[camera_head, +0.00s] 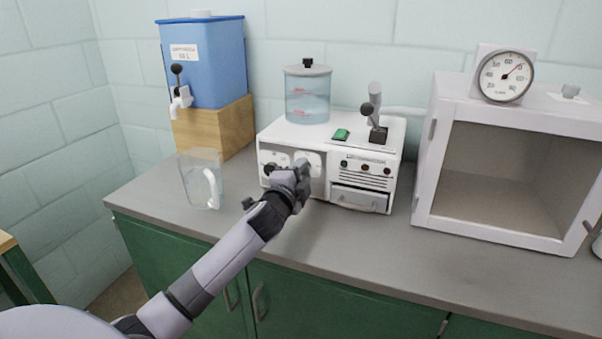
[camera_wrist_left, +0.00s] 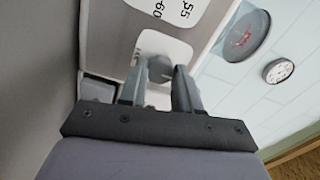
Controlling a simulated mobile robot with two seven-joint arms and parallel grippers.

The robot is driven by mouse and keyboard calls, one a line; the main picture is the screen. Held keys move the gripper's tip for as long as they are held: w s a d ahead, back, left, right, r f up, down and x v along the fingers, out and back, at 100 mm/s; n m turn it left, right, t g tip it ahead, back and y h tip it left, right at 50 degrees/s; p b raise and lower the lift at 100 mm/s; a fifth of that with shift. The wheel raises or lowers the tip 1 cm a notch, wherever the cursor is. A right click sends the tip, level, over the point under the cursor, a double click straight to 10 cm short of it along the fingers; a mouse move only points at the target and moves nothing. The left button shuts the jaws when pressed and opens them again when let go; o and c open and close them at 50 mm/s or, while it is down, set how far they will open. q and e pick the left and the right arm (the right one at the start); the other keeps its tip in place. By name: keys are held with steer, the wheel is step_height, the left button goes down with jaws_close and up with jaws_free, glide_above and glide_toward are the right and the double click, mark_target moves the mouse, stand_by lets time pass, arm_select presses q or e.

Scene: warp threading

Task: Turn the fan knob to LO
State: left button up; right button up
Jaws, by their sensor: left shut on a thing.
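The white machine (camera_head: 330,160) stands on the counter, with two white dial plates at the left of its front. My left gripper (camera_head: 303,176) is at the right-hand plate (camera_head: 314,158), which I take to be the fan's. In the left wrist view my left gripper (camera_wrist_left: 160,84) is shut on the grey fan knob (camera_wrist_left: 153,70) in front of a white plate (camera_wrist_left: 172,48). The fingers hide much of the knob, and neither its pointer nor the LO mark can be read. My right gripper is not in view.
A clear beaker (camera_head: 201,180) stands left of the machine, near my left forearm. A blue water tank (camera_head: 205,62) sits on a wooden block (camera_head: 212,125) behind it. A white open-fronted cabinet (camera_head: 436,150) with a dial gauge (camera_head: 506,77) stands right. The counter front is clear.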

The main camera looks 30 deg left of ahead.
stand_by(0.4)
arm_select(q)
steer(key=o, duration=1.1)
steer(key=shift+c, duration=0.2)
steer(key=shift+s, duration=0.1)
steer(key=v, duration=0.7)
